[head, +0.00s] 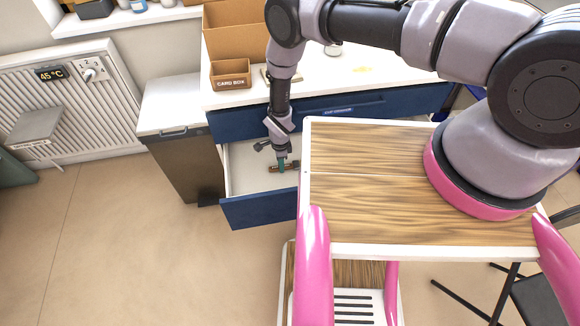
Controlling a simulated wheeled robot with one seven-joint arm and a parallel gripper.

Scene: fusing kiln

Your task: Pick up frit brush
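A small brown, brush-like object (291,166), probably the frit brush, lies in the open blue-fronted drawer (256,211). It is near the drawer's right side. My gripper (282,166) points down into the drawer, with its teal tips right at this object. The view is too small to tell whether the fingers are open or shut on it. Part of the object is hidden behind the fingertips.
The white counter (400,66) above the drawer holds a box marked "card box" (230,80) and a larger cardboard box (232,30). A lidded bin (175,160) stands left of the drawer. Open floor (130,250) lies at front left.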

